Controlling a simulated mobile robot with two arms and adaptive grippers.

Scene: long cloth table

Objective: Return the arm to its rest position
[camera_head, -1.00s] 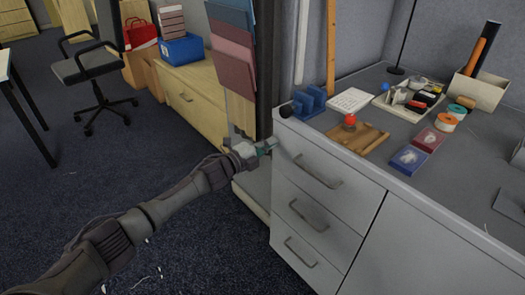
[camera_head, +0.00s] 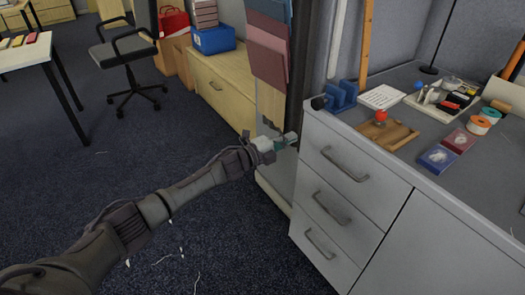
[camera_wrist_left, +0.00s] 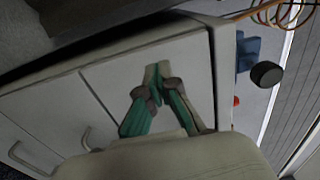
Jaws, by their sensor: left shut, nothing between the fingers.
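My left arm (camera_head: 170,200) reaches in from the lower left of the head view. My left gripper (camera_head: 290,137) is at its end, beside the upper left corner of the grey drawer cabinet (camera_head: 350,140). In the left wrist view the gripper (camera_wrist_left: 155,85) shows its two green-sided fingers with their tips together and nothing between them. The cabinet's pale surface (camera_wrist_left: 110,85) lies behind the fingers; I cannot tell whether they touch it. My right gripper is in neither view.
The cabinet top holds a wooden board (camera_head: 388,135), a blue holder (camera_head: 341,96) and several small items. A wooden cabinet (camera_head: 218,85) with a blue box (camera_head: 213,40) stands behind. An office chair (camera_head: 125,55) is at upper left.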

